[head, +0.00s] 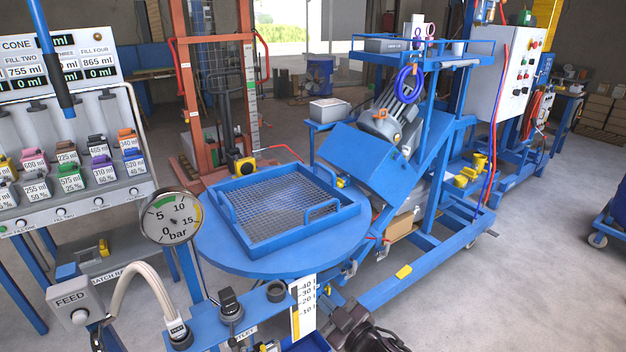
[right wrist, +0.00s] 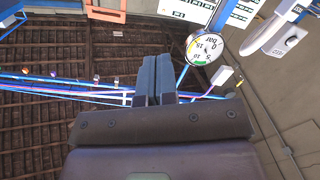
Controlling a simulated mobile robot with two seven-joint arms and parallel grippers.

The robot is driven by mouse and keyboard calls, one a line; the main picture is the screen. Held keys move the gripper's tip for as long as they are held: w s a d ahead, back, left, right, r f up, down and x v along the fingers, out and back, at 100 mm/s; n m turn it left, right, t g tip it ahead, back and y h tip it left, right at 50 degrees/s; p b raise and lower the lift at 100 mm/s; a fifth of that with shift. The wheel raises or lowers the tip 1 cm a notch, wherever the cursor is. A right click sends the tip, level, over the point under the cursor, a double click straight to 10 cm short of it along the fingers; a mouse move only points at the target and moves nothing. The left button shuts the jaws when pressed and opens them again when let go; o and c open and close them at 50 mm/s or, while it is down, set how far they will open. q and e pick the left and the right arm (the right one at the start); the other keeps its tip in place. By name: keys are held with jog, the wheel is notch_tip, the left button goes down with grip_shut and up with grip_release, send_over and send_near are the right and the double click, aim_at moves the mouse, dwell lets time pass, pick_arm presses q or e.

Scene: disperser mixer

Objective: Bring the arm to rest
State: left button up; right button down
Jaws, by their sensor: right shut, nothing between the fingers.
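My right gripper (head: 350,316) shows at the bottom edge of the head view, dark and partly cut off, in front of the blue round table. In the right wrist view its two blue-grey fingers (right wrist: 155,72) are together with nothing between them. The wrist view looks up toward a dark brown slatted roof. My left gripper is not in the head view.
The blue round table (head: 220,247) carries a mesh-floored tray (head: 250,243). A pressure gauge (head: 171,217), a FEED box (head: 72,305) and a scale plate (head: 304,306) stand near the front. The blue mixer frame (head: 425,262) is right of centre.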

jog(key=s+d+f+m+h, duration=0.3)
jog(key=s+d+f, duration=0.1)
jog(key=s+d, duration=0.3)
jog(key=s+d+f+m+g+h+b, duration=0.1)
jog(key=s+d+f+m+h, duration=0.3)
jog(key=s+d, duration=0.4)
jog(key=s+d+f+m+g+h, duration=0.1)
jog(key=s+d+f+m+h, duration=0.2)
jog(key=s+d+f, duration=0.3)
jog(key=s+d+m, duration=0.1)
jog(key=s+d, duration=0.1)
jog(key=d, duration=0.1)
jog(key=shift+d+h, duration=0.3)
jog(key=shift+d, duration=0.1)
jog(key=shift+w, duration=0.1)
